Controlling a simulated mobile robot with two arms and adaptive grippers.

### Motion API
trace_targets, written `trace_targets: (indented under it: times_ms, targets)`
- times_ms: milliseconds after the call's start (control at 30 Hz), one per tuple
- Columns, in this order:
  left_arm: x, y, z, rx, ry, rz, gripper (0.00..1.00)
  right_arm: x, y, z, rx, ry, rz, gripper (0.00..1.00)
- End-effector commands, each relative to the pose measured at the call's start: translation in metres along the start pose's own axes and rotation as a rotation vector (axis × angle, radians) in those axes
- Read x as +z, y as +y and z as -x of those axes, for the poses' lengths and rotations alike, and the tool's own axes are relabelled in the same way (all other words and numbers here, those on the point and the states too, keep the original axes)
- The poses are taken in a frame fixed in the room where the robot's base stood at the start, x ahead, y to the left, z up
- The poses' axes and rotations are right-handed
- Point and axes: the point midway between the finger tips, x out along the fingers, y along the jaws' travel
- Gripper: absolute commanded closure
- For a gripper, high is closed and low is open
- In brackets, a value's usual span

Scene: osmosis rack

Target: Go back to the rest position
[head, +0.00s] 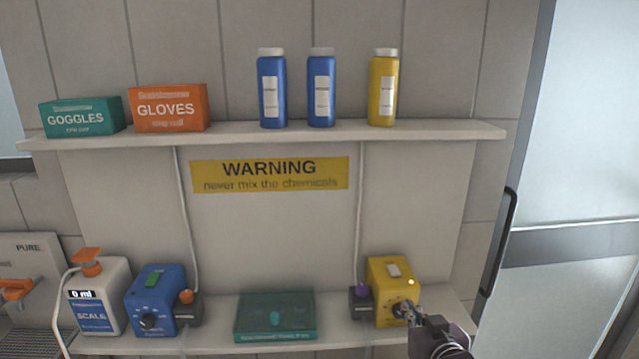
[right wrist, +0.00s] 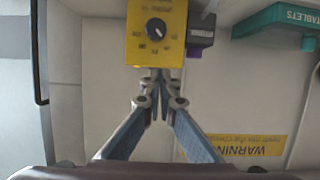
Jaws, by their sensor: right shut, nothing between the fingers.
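My right gripper (head: 409,311) is at the lower right in the head view, in front of the yellow box's dial side. In the right wrist view its fingers (right wrist: 158,78) are together, with nothing between them. The tips overlap the edge of the yellow box (right wrist: 140,52); I cannot tell whether they touch it. The box's dark dial (right wrist: 156,29) is clear of the fingers there. In the head view the yellow box (head: 383,277) stands on the lower shelf, its dial partly hidden by the gripper. My left gripper is not in view.
The lower shelf also holds a green tablets case (head: 250,325), a blue box (head: 150,285) and a white scale bottle (head: 103,290). Blue and yellow bottles (head: 382,92) stand on the upper shelf (head: 440,130). A door handle (head: 499,240) is at the right.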

Motion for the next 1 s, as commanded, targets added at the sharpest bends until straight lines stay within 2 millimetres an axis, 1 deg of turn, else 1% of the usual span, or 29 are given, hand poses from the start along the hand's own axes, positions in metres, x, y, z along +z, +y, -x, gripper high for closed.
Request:
trace_targets:
  times_ms: [33,67,100,167,200,267,300,400,467,500,600,767,833,967,1000]
  targets:
    - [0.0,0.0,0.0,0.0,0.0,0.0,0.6,0.038,-0.006,0.016,-0.005,-0.085,0.008,1.0]
    - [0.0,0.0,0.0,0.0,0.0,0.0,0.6,0.059,-0.008,0.027,-0.007,-0.136,0.014,1.0]
    - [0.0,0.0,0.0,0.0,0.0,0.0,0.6,0.086,-0.012,0.042,-0.01,-0.205,0.021,1.0]
    - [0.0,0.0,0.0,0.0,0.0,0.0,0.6,0.123,-0.017,0.068,-0.017,-0.305,0.032,1.0]
    - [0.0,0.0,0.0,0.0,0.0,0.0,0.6,0.147,-0.02,0.087,-0.022,-0.371,0.04,1.0]
    - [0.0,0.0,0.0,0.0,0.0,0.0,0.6,0.177,-0.024,0.115,-0.029,-0.462,0.05,1.0]
    - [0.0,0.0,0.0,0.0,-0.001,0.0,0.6,0.193,-0.026,0.132,-0.034,-0.517,0.056,1.0]
    - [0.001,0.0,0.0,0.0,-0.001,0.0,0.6,0.227,-0.031,0.172,-0.045,-0.634,0.069,1.0]
    - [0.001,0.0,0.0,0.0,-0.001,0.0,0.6,0.242,-0.033,0.194,-0.051,-0.693,0.075,1.0]
    - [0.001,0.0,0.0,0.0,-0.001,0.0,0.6,0.251,-0.034,0.207,-0.056,-0.731,0.079,1.0]
    - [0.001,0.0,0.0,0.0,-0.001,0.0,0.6,0.27,-0.036,0.241,-0.067,-0.817,0.088,1.0]
    - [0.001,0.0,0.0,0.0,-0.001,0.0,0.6,0.293,-0.04,0.293,-0.085,-0.946,0.098,1.0]
    - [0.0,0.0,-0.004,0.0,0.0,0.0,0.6,0.311,-0.04,0.28,-0.084,-0.95,0.099,1.0]
    - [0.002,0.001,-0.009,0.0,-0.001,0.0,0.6,0.34,-0.042,0.264,-0.086,-0.96,0.1,1.0]
    - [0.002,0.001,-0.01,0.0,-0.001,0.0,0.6,0.349,-0.043,0.259,-0.086,-0.963,0.1,1.0]
